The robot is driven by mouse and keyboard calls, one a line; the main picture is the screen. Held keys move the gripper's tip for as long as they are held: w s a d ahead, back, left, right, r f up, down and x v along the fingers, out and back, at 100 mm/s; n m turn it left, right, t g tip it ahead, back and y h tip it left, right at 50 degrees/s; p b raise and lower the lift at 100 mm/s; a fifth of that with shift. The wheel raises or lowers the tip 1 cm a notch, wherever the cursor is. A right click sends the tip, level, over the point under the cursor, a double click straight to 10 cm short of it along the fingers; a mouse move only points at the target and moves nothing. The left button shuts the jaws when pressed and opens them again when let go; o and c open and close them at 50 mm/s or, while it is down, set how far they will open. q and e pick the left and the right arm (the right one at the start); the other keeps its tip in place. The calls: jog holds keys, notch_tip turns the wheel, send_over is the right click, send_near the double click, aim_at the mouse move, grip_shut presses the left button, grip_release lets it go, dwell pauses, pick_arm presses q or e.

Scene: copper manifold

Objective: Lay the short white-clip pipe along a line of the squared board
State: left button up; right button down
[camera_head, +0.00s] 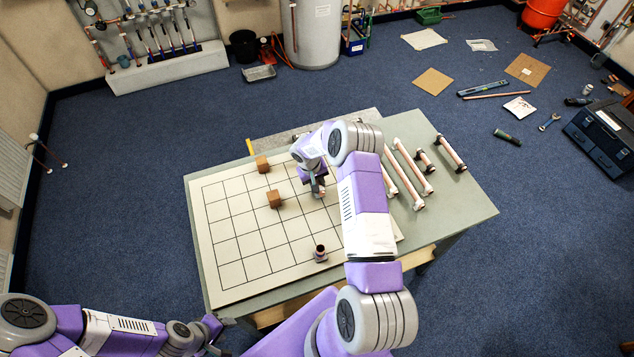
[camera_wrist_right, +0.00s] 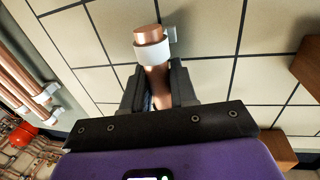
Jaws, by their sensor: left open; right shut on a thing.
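The squared board (camera_head: 232,247) is cream with black grid lines and lies on the left of the table. My right gripper (camera_head: 318,191) is over its right part, shut on the short white-clip pipe. In the right wrist view the copper pipe (camera_wrist_right: 157,80) stands out between the jaws (camera_wrist_right: 160,92), with a white clip (camera_wrist_right: 152,52) near its end. Its other end is hidden by the gripper, and I cannot tell whether it touches the board. My left gripper (camera_head: 216,338) is open and empty, low at the left, off the table.
Two wooden blocks (camera_head: 262,163) (camera_head: 274,199) and a dark-rimmed copper fitting (camera_head: 320,253) sit on the board. Longer white-clip pipes (camera_head: 413,166), a short dark-clip pipe (camera_head: 425,160) and a longer dark-clip pipe (camera_head: 451,153) lie at the table's right. The board's left part is clear.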

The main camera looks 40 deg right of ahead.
jog(key=shift+f+b, duration=0.45)
jog(key=shift+b, duration=0.05)
jog(key=c, duration=0.8)
grip_release()
jog(key=shift+r+p, duration=2.25)
jog(key=shift+r, duration=2.3)
